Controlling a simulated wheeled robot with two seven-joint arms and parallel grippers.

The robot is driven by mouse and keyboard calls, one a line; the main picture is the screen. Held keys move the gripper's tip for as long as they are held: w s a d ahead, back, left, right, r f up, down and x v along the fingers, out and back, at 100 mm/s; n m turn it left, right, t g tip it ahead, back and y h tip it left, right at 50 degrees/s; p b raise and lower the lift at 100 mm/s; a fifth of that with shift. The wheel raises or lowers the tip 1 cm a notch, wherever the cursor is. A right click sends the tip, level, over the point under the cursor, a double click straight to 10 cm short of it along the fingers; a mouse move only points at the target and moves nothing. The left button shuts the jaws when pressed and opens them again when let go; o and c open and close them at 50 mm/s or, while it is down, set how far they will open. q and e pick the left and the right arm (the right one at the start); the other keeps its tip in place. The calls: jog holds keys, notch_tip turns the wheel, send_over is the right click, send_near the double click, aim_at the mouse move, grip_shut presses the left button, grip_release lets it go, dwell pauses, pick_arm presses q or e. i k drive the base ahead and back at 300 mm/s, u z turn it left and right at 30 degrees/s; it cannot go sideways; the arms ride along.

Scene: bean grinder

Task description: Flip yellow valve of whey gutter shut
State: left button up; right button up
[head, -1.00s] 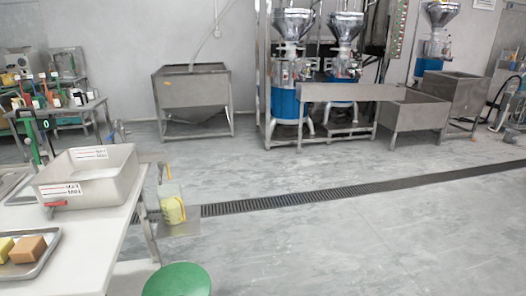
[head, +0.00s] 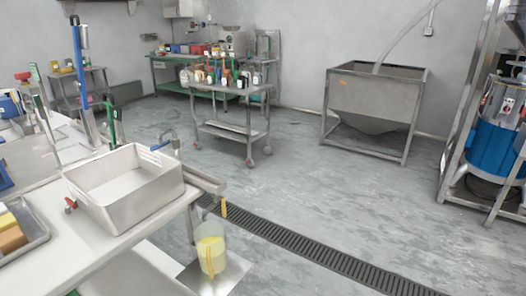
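The metal whey gutter (head: 195,178) sticks out past the right end of the white table in the head view. A small narrow yellow part (head: 224,208) hangs down at its outer end. It looks like the yellow valve's handle, but I cannot tell it surely from a stream of whey. Below it a clear jug (head: 210,252) holding yellow liquid stands on a metal plate. Neither of my grippers is in view.
A pale metal tub (head: 125,188) with a red-handled tap (head: 70,204) stands on the white table (head: 120,238), beside a tray (head: 38,238) of blocks. A drain grate (head: 310,250) crosses the floor. A cart (head: 230,130) and hopper (head: 370,98) stand behind. The grey floor between is open.

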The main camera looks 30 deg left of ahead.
aim_at(225, 215)
jog(key=u, duration=0.9)
jog(key=i, duration=0.85)
jog(key=u, duration=0.65)
jog(key=k, duration=0.5)
jog(key=z, duration=1.55)
jog(key=i, duration=0.6)
jog(key=u, duration=2.35)
